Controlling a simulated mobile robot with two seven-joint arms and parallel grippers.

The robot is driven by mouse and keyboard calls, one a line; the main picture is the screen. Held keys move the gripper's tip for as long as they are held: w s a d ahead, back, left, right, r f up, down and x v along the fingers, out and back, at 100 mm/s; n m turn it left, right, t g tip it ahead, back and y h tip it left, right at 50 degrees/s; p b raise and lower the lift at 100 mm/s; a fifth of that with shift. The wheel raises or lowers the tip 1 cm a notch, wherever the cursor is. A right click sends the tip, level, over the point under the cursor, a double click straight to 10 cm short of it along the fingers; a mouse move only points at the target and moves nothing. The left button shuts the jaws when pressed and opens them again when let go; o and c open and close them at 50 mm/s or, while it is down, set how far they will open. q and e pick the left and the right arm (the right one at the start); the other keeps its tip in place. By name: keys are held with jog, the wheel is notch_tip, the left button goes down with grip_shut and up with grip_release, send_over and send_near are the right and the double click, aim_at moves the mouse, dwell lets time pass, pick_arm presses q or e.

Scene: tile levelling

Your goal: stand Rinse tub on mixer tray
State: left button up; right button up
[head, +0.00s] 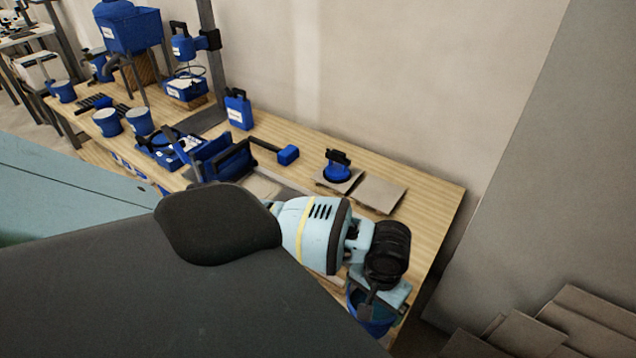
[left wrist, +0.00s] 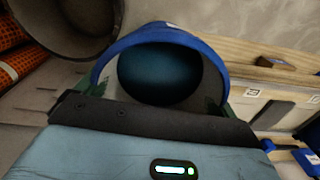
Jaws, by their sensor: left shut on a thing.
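My left gripper (head: 384,293) is shut on a blue tub (head: 369,318), at the near right end of the workbench in the head view. The wrist view shows the gripper (left wrist: 155,108) across the tub's near wall, with its blue rim (left wrist: 160,30) and dark blue inside. I take this to be the rinse tub; its base is hidden. A dark flat tray (head: 203,121) lies at the foot of the mixer stand at the back of the bench; it looks like the mixer tray and its visible part is bare. My right gripper is not in view.
The wooden bench holds blue buckets (head: 107,122), a blue jug (head: 238,110), a blue toolbox (head: 224,158) and grey tiles (head: 376,194) with a blue suction cup (head: 338,170). A grey bucket (left wrist: 62,28) shows in the wrist view. Slabs (head: 520,334) lie at lower right.

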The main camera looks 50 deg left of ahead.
pick_arm(q)
jog(key=shift+m, duration=0.7)
jog(key=s+r, duration=0.1)
jog(key=s+r+p, duration=0.1)
jog(key=s, duration=0.1)
jog(key=s+r+p, duration=0.1)
jog(key=s, duration=0.1)
jog(key=shift+s+a+r, duration=0.1)
jog(key=shift+a+r, duration=0.1)
jog(key=shift+r, duration=0.15)
jog(key=shift+s+a+r, duration=0.1)
jog(key=shift+s+r, duration=0.05)
jog(key=shift+s, duration=0.2)
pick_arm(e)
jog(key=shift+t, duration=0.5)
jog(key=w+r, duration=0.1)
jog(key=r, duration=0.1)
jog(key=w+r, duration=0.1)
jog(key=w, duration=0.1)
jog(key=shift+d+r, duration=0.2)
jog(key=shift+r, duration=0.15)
pick_arm(q)
jog(key=shift+a, duration=0.1)
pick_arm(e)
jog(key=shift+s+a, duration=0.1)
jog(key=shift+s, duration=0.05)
